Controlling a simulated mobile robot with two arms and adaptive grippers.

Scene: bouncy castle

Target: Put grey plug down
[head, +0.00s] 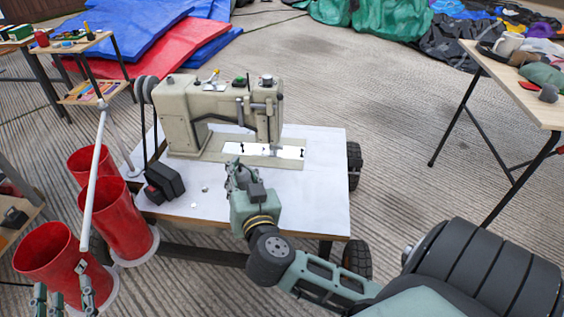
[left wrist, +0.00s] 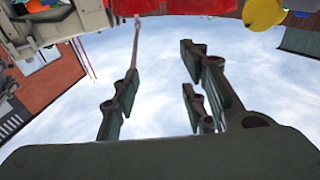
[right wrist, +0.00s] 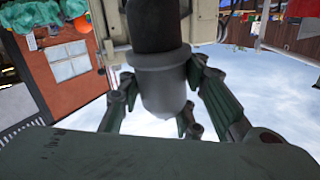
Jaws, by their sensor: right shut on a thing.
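My right gripper (head: 236,172) is over the white table beside the sewing machine's base. In the right wrist view it is shut on the grey plug (right wrist: 164,85), a grey cylinder with a rounded end and a black upper part, held between the fingers (right wrist: 158,98). In the head view the plug is hidden by the gripper, so I cannot tell whether it touches the table. My left gripper (head: 64,296) is at the bottom left in front of a red bin. Its fingers are apart and empty in the left wrist view (left wrist: 165,85).
A beige sewing machine (head: 185,115) and a black box (head: 164,180) stand on the white table (head: 318,190). The table's front right is bare. Several red bins (head: 112,215) and a pale pole (head: 94,180) are at left. A wooden table (head: 525,100) is at right.

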